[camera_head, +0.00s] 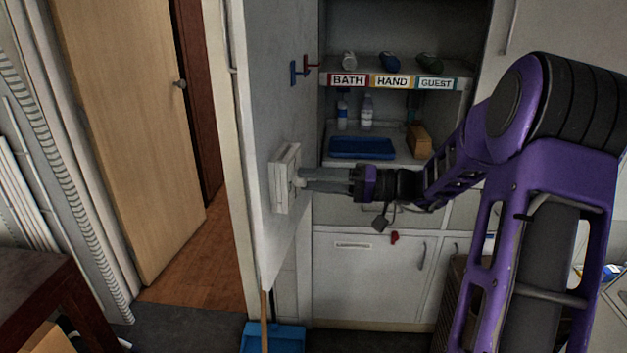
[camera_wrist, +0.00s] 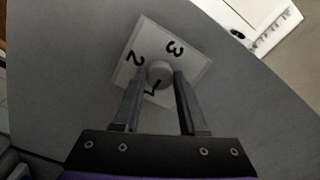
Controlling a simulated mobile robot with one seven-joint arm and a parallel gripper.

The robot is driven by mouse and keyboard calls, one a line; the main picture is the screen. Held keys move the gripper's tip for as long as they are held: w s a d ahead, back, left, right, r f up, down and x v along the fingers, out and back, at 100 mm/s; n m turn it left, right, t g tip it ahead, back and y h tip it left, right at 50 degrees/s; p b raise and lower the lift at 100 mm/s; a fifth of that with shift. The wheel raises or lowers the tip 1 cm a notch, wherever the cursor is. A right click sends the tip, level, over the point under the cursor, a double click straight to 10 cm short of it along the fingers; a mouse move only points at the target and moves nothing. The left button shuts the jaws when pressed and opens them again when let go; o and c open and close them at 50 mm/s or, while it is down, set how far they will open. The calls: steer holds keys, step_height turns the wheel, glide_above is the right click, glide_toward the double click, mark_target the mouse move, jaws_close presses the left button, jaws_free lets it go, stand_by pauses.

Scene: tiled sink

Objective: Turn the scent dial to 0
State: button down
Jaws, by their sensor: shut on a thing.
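The scent dial's white plate (camera_head: 281,190) is mounted on the grey side panel, left of centre in the head view. In the wrist view the square plate (camera_wrist: 187,62) looks tilted, with the numerals 3, 2 and 1 readable. A round grey knob (camera_wrist: 160,72) stands at its centre. My gripper (camera_head: 303,180) reaches it from the right, its fingers pointing left. In the wrist view my gripper (camera_wrist: 160,82) has a finger on each side of the knob and is shut on it. I see no 0 and cannot make out where the knob points.
Two small hooks (camera_head: 302,70), blue and red, sit on the panel above the dial. Shelves labelled BATH, HAND and GUEST (camera_head: 392,81) are behind, with bottles and a blue tray (camera_head: 362,148) below. A blue dustpan (camera_head: 285,338) is on the floor beneath.

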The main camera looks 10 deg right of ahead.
steer(key=shift+r+n+t+h, duration=0.15)
steer(key=shift+n+h, duration=0.1)
steer(key=shift+n, duration=4.15)
steer(key=shift+n+t+h, duration=0.15)
steer(key=shift+n+h, duration=0.1)
steer(key=shift+n, duration=4.15)
steer(key=shift+c, duration=2.3)
jaws_free()
steer(key=f+v, duration=0.1)
steer(key=v, duration=1.6)
steer(key=shift+d+r, duration=0.2)
steer(key=shift+r, duration=0.25)
